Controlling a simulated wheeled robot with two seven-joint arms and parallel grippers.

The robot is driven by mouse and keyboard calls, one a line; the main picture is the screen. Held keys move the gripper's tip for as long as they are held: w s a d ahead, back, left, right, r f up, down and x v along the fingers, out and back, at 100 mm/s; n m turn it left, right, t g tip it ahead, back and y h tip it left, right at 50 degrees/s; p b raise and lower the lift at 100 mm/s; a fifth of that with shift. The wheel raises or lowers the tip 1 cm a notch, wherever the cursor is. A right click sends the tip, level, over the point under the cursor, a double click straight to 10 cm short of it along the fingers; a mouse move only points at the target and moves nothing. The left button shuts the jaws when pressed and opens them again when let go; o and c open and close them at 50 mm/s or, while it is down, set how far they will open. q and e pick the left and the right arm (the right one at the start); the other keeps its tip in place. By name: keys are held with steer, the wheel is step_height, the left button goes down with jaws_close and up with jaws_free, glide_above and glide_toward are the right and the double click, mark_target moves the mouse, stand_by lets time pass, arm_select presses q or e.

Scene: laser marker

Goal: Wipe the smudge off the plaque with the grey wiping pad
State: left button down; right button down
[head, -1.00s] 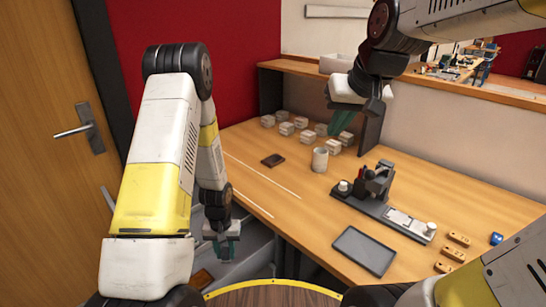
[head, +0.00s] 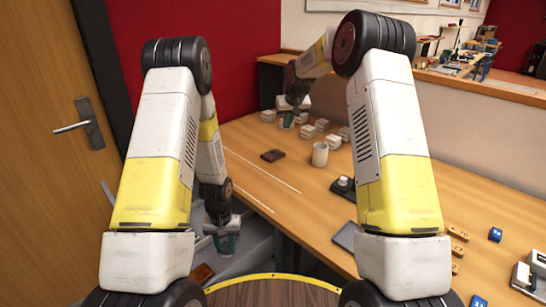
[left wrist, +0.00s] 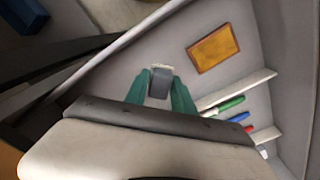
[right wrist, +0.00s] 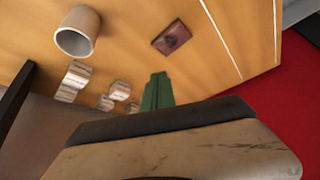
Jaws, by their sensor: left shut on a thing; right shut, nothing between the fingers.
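A grey pad (left wrist: 159,84) with a pale edge is gripped between the green fingers of my left gripper (left wrist: 161,90). In the head view my left gripper (head: 226,243) hangs low over the grey area left of the table. A small dark red-brown plate (head: 273,155), probably the plaque, lies flat on the table. In the right wrist view the plate (right wrist: 171,39) has a paler, blurry patch at its middle; I cannot tell whether this is the smudge. My right gripper (right wrist: 157,91) is shut and empty. In the head view it (head: 287,122) is above the table, beyond the plate.
A white cup (head: 320,154) and several pale blocks (head: 308,131) stand near the plate. An orange-brown rectangle (left wrist: 212,49) and several coloured pens (left wrist: 231,103) lie in a grey tray below my left gripper. My right arm hides part of the table.

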glide_above(279, 152)
steer(key=s, duration=0.2)
steer(key=f, duration=0.7)
steer(key=shift+w+d+f, duration=0.1)
steer(key=shift+d+f, duration=0.2)
steer(key=shift+f, duration=2.4)
steer(key=shift+f, duration=0.45)
steer(key=shift+r, duration=3.1)
